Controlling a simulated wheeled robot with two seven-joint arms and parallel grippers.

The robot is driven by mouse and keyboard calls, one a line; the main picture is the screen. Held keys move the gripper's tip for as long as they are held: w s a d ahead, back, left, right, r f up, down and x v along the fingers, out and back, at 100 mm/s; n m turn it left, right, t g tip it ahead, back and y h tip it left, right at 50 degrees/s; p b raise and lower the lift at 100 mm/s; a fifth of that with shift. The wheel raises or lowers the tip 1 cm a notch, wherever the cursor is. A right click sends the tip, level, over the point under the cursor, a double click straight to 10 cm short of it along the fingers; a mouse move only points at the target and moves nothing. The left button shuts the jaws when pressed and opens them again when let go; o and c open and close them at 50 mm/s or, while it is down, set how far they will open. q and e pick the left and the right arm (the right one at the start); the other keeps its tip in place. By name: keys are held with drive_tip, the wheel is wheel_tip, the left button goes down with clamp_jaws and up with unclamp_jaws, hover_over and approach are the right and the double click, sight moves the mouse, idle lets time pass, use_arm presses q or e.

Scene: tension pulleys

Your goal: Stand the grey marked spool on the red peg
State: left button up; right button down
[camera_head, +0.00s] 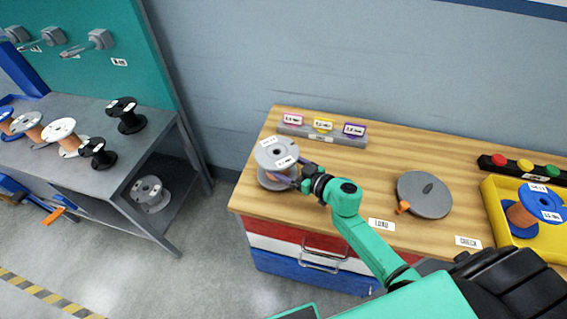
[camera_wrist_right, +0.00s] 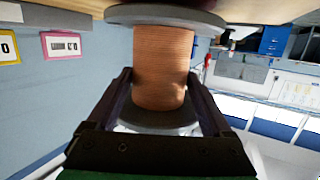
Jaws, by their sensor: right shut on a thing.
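The grey marked spool (camera_head: 276,153) is upright at the left end of the wooden bench, with white labels on its top flange. My right gripper (camera_head: 287,180) is at its front right side, shut on it. In the right wrist view the spool's copper winding (camera_wrist_right: 163,65) is between the two fingers (camera_wrist_right: 160,100), with a grey flange at each end. I cannot tell whether its lower flange touches the bench. I cannot make out a red peg in either view. My left gripper is not in view.
The wooden bench (camera_head: 385,160) has a grey holder (camera_head: 322,135) with coloured tags, a round grey disc (camera_head: 424,194), a yellow tray (camera_head: 490,205) with a blue spool (camera_head: 540,202), and a button bar (camera_head: 525,166). A grey table (camera_head: 100,180) at left carries several spools.

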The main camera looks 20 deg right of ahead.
drive_tip(key=shift+r+p, duration=0.1)
drive_tip(key=shift+p, duration=0.25)
idle(0.3)
idle(0.4)
drive_tip(key=shift+f+b, duration=0.65)
drive_tip(key=shift+f, duration=0.35)
drive_tip(key=shift+s+f, duration=0.15)
drive_tip(key=shift+f, duration=0.1)
unclamp_jaws()
drive_tip(key=v, duration=1.4)
drive_tip(key=shift+s+d+r+b, duration=0.15)
drive_tip(key=shift+d+b, duration=0.05)
drive_tip(key=shift+b, duration=0.15)
